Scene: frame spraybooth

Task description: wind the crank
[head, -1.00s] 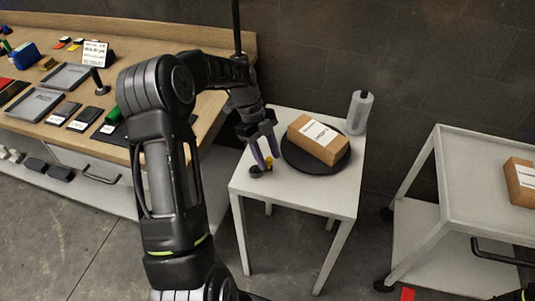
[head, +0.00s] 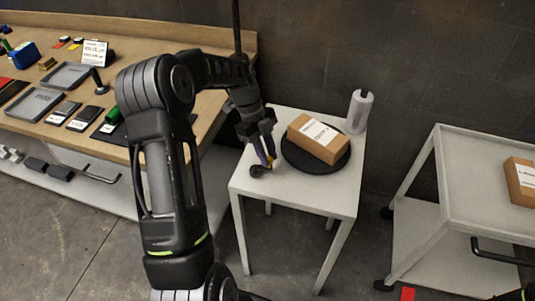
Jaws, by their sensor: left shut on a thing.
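A small crank with a dark round base (head: 257,171) and a yellowish handle sits near the left edge of the small white table (head: 300,193). My left gripper (head: 265,160) reaches down from above and is shut on the crank handle; its fingers hide most of the handle. A black round turntable (head: 335,170) lies to the right of the crank. A brown cardboard box (head: 318,139) with a white label lies on the turntable. My right gripper is not in view.
A white bottle-like roll (head: 358,110) stands at the table's back right corner. A wooden workbench (head: 150,114) with trays and small items is at the left. A grey cart (head: 470,190) carrying another box (head: 520,182) is at the right. Open floor lies between.

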